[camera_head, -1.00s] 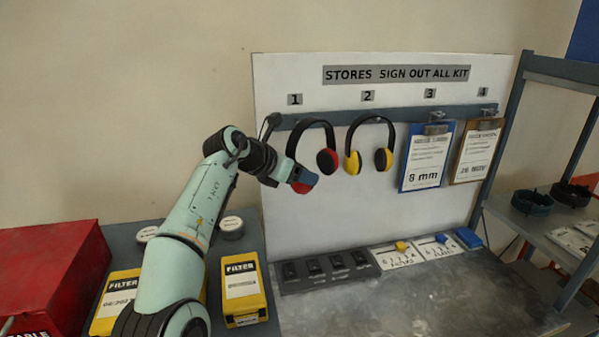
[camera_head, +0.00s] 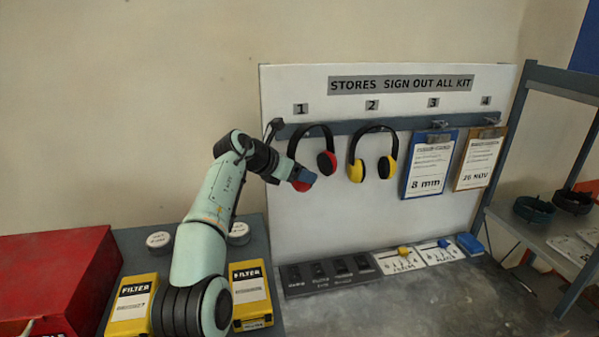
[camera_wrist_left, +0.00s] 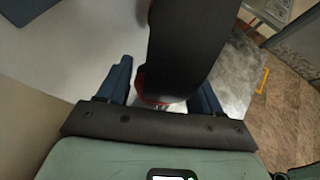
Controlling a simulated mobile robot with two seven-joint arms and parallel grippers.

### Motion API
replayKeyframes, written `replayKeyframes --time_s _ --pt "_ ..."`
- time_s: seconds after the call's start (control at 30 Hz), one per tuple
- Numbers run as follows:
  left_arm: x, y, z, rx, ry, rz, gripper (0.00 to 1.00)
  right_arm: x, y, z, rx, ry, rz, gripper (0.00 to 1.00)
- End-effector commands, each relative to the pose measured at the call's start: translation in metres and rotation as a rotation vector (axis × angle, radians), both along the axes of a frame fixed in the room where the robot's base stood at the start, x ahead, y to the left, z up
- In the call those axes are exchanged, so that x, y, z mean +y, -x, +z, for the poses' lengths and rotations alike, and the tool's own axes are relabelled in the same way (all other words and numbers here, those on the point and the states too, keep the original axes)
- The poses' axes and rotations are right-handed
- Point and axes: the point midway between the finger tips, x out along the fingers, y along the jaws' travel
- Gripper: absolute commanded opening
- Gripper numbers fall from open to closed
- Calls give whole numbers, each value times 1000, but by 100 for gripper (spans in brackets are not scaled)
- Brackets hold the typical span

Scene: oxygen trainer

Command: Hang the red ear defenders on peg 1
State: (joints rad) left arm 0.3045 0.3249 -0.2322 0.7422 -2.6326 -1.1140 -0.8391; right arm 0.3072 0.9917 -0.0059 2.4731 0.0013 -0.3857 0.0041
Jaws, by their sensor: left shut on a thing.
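The red ear defenders (camera_head: 328,163) have a black headband and red cups. They are at the left end of the board's rail, under the label for peg 1 (camera_head: 301,109). My left gripper (camera_head: 302,178) is shut on their left cup. In the left wrist view the ear defenders (camera_wrist_left: 185,50) fill the space between the blue fingers (camera_wrist_left: 160,95). The headband arches up in front of the rail; I cannot tell whether it rests on the peg, which is hidden. My right gripper is not in view.
Yellow ear defenders (camera_head: 356,170) hang close by at peg 2. A blue clipboard (camera_head: 430,163) and a brown clipboard (camera_head: 479,158) hang further right. Yellow filter boxes (camera_head: 250,295) and a red box (camera_head: 60,275) stand at lower left. The board below the ear defenders is clear.

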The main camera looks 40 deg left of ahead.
Motion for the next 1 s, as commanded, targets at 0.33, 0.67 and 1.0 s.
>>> replayKeyframes --time_s 0.33,0.67,1.0 --pt "20 -11 -13 3 -7 22 0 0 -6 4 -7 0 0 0" --pt "24 -13 -22 9 -6 23 0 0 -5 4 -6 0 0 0" --pt "24 -13 -24 12 -4 24 0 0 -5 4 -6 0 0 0"
